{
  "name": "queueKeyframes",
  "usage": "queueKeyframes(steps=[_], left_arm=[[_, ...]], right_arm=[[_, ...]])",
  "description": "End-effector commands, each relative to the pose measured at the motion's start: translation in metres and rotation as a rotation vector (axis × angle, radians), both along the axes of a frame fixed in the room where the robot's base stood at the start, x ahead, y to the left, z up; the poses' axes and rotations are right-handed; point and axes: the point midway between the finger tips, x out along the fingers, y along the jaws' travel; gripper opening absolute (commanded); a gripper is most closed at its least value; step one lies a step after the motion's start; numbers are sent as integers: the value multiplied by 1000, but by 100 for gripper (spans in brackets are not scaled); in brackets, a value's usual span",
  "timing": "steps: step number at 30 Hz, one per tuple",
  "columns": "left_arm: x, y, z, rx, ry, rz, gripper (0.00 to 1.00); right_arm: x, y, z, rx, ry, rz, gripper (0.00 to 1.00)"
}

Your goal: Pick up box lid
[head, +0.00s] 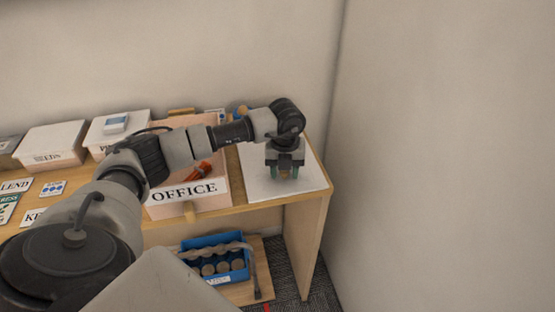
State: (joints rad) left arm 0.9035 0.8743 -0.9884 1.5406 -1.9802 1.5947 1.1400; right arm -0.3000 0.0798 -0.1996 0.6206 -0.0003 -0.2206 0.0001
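A flat white panel (311,179), which looks like the box lid, lies at the right end of the wooden table. My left gripper (284,173) points down over the middle of this panel. Its greenish fingertips are at or just above the panel's surface. A small brownish spot shows between the fingers, perhaps a knob, but it is too small to tell whether they are shut on it. An open pinkish box labelled OFFICE (160,211) stands just left of the panel, partly hidden by my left arm. My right gripper is out of view.
Inside the OFFICE box lies a red-orange item (198,171). White lidded boxes (50,142) stand at the back left, with label cards (54,188) before them. A blue bin (213,281) sits on the lower shelf. A wall (440,150) rises close to the table's right.

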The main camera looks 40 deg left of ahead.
Motion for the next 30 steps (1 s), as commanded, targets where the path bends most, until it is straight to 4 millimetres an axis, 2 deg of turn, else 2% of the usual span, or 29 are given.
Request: queueKeyframes(steps=[1, 6, 9, 20, 23, 27, 30], left_arm=[[0, 0, 0, 0, 0, 0, 38], [0, 0, 0, 0, 0, 0, 12], [0, 0, 1, -1, -1, 0, 1], [1, 0, 8, -1, -3, 1, 0], [1, 0, 17, -2, -5, -1, 0], [1, 0, 40, 0, -6, -1, 0], [-8, -20, 52, -2, -5, -8, 0]], right_arm=[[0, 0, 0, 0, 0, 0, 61], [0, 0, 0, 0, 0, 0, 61], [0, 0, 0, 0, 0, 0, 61], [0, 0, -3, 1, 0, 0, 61], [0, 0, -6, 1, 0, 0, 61], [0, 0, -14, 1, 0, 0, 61], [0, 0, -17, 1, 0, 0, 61]])
